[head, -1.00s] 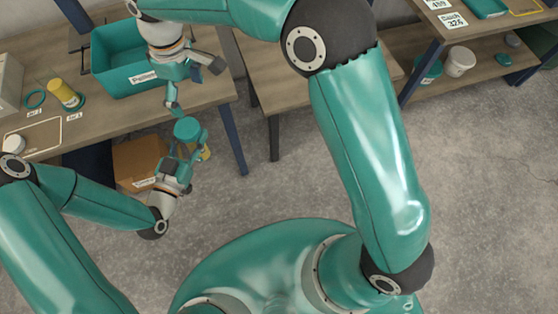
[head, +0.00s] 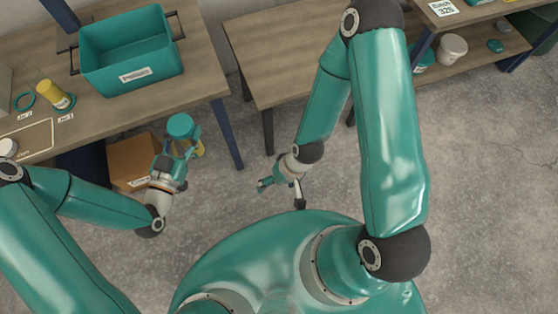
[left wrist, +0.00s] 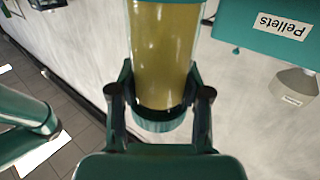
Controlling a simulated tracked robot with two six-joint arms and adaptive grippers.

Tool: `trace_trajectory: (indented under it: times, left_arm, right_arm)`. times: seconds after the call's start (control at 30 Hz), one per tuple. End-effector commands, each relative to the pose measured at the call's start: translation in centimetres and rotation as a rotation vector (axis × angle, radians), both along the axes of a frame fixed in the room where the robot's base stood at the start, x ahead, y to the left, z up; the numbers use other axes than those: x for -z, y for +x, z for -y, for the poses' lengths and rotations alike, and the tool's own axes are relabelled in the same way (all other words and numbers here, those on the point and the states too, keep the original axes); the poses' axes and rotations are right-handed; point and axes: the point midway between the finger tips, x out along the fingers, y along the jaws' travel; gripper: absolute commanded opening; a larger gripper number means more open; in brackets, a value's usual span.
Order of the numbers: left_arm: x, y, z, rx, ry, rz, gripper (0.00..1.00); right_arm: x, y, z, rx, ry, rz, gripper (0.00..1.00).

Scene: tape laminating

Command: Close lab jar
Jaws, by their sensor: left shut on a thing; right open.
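A jar with yellow contents (head: 200,149) is held above the floor beside the left table. A teal lid (head: 181,125) sits on its top end; whether it is fully tightened I cannot tell. My left gripper (head: 179,143) is shut on the jar. In the left wrist view, the clear jar body (left wrist: 162,50) lies between the fingers, with the teal lid (left wrist: 160,121) on its near end. My right gripper (head: 281,194) is open and empty, well to the right of the jar and lower in the head view.
On the left table (head: 195,75) stand a teal Pellets bin (head: 105,65), a yellow jar (head: 48,92) and a teal ring (head: 25,101) near small labels. A cardboard box (head: 128,160) is below. A middle table (head: 275,60) is bare where visible. Open floor lies right.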

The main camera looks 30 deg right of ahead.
Motion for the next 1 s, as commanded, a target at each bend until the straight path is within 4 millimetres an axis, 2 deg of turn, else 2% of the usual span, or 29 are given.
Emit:
trace_trajectory:
  times: [0.13,0.43,0.57,0.67,0.8,0.9,1.0]
  left_arm:
    - [-0.1,0.0,0.0,0.000,-0.001,0.002,0.00]
    - [-0.1,0.1,0.0,-0.003,-0.001,0.003,0.00]
    - [-0.4,0.9,-1.2,-0.064,-0.002,-0.003,0.00]
    - [-1.0,2.5,-3.7,-0.186,-0.004,-0.009,0.00]
    - [-2.1,4.4,-8.6,-0.411,-0.007,-0.012,0.00]
    - [-3.0,5.1,-12.0,-0.555,-0.005,-0.006,0.00]
    - [-3.5,5.2,-14.2,-0.653,-0.003,0.000,0.00]
  right_arm:
    - [0.0,-0.9,0.5,0.024,-0.002,-0.001,0.90]
    - [0.0,-0.8,0.4,0.024,-0.002,0.001,0.90]
    - [0.0,-0.8,0.4,0.024,-0.002,0.001,0.90]
    - [0.0,-0.8,0.4,0.023,-0.002,0.001,0.90]
    - [0.0,-0.8,0.4,0.023,-0.002,0.001,0.90]
    - [0.1,-0.8,0.4,0.023,-0.002,0.001,0.90]
    - [0.1,-0.8,0.4,0.023,-0.002,0.001,0.90]
